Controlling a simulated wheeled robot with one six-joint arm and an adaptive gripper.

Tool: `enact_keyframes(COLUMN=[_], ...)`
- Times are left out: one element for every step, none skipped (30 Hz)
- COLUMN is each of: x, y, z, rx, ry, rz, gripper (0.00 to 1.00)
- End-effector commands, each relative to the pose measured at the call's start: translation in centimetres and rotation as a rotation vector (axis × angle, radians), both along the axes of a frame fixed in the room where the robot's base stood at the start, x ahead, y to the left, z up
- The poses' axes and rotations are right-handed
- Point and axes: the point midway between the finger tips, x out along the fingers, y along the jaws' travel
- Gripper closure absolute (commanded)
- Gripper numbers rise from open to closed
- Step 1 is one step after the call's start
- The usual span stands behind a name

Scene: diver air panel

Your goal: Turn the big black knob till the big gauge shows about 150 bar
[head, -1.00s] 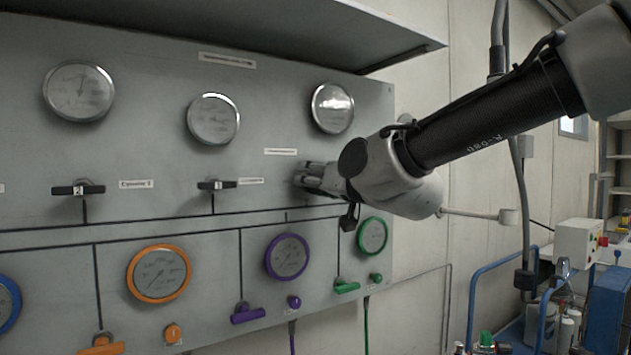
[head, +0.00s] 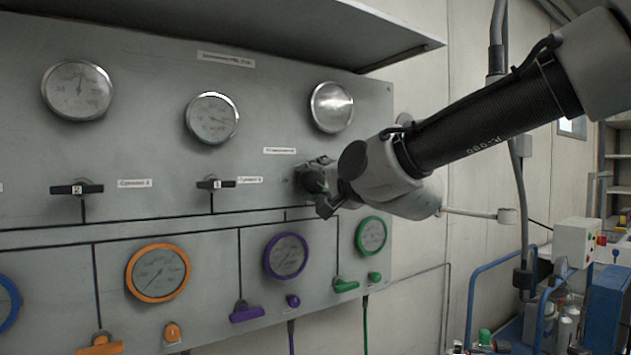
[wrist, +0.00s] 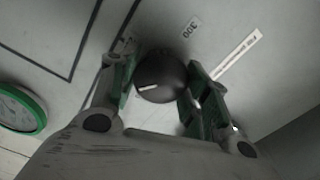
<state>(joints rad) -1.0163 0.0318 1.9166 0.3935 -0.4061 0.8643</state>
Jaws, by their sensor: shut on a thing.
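The big black knob (wrist: 160,78) sits between the two fingers of my gripper (wrist: 158,90) in the wrist view, with a white pointer line on its face. My gripper is shut on it. In the head view my gripper (head: 318,180) is at the panel and largely hides the knob. A label reading 300 (wrist: 190,27) is beside the knob. The right silver gauge (head: 332,108) is above the knob; glare covers its face, so its reading cannot be told.
Two more silver gauges (head: 78,90) (head: 212,118) and black handles (head: 77,188) are to the left. Below are orange (head: 158,272), purple (head: 287,256) and green (head: 371,236) gauges with coloured valves. A shelf (head: 250,30) overhangs the panel.

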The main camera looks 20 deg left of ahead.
Motion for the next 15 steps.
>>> enact_keyframes(x=[0.04,0.04,0.04,0.04,0.05,0.05,0.05,0.05,0.05,0.05,0.05,0.05,0.05,0.05,0.05], y=[-0.05,-0.05,-0.05,-0.05,-0.05,-0.05,-0.05,-0.06,-0.06,-0.06,-0.06,-0.06,-0.06,-0.06,-0.06], z=[-0.02,-0.03,-0.04,-0.04,-0.05,-0.05,-0.05,-0.06,-0.06,-0.07,-0.07,-0.07,-0.07,-0.07,-0.08], rx=[0.012,0.020,0.028,0.034,0.038,0.044,0.048,0.051,0.055,0.057,0.058,0.059,0.060,0.061,0.061], ry=[0.013,0.023,0.032,0.039,0.046,0.052,0.057,0.061,0.065,0.067,0.069,0.070,0.071,0.072,0.072], rz=[-0.001,-0.001,-0.001,-0.001,-0.001,-0.001,-0.001,-0.001,-0.001,-0.001,-0.001,-0.001,-0.001,-0.001,-0.001], gripper=[0.77,0.77,0.77,0.77,0.77,0.77,0.77,0.77,0.77,0.77,0.77,0.77,0.77,0.77,0.77])
